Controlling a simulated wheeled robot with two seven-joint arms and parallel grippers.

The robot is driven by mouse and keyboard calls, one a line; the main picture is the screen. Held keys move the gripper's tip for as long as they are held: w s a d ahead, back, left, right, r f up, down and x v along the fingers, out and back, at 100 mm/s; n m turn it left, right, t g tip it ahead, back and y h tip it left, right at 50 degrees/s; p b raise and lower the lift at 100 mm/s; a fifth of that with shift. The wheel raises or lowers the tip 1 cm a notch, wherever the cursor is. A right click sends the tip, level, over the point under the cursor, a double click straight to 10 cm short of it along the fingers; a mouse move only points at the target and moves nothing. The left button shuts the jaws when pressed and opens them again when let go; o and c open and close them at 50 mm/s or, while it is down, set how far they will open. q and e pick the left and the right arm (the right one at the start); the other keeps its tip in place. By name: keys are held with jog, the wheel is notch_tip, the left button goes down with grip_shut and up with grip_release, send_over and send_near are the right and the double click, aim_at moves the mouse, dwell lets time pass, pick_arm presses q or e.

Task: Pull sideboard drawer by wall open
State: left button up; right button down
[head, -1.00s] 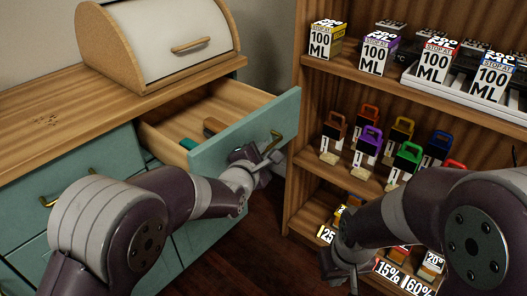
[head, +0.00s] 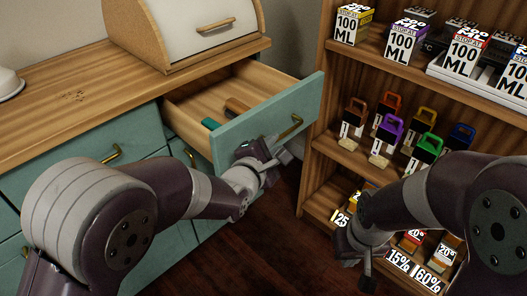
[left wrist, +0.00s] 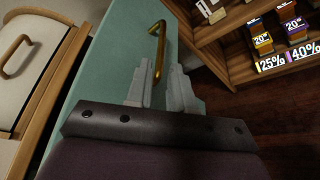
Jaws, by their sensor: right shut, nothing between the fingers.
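The sideboard drawer by the wall (head: 262,112) is pulled well out, with its teal front toward the shelf unit. Its brass handle (head: 291,127) shows at the front's right part, and in the left wrist view the handle (left wrist: 158,48) stands just ahead of the fingers. My left gripper (head: 275,160) is by the drawer front, just below the handle. In the left wrist view its fingers (left wrist: 160,88) are apart, with the handle's near end around the gap; contact cannot be told. My right gripper (head: 366,275) is shut and empty before the lower shelf.
The sideboard (head: 85,120) carries a roll-top bread box (head: 205,30). Two small items lie inside the drawer. A wooden shelf unit (head: 314,190) with boxes and coloured-handled items stands close on the right. Dark floor (head: 275,230) is free between them.

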pick_arm(q)
jog(key=p+v, duration=0.1)
jog(key=v, duration=0.5)
jog(key=shift+s+a, duration=0.1)
jog(key=s+a+f+m+g+y, duration=0.3)
jog(key=s+a+f+m+g, duration=0.3)
jog(key=f+m, duration=0.6)
jog(key=s+a+m+g+y, duration=0.3)
jog(key=s+a+m+g, duration=0.4)
jog(key=s+a+m, duration=0.3)
notch_tip(320, 180, up, 34)
jog(key=a+n+p, duration=0.2)
jog(key=p, duration=3.1)
jog(key=shift+w+a+y+p, duration=0.2)
jog(key=shift+y+p, duration=0.1)
jog(key=shift+p, duration=0.05)
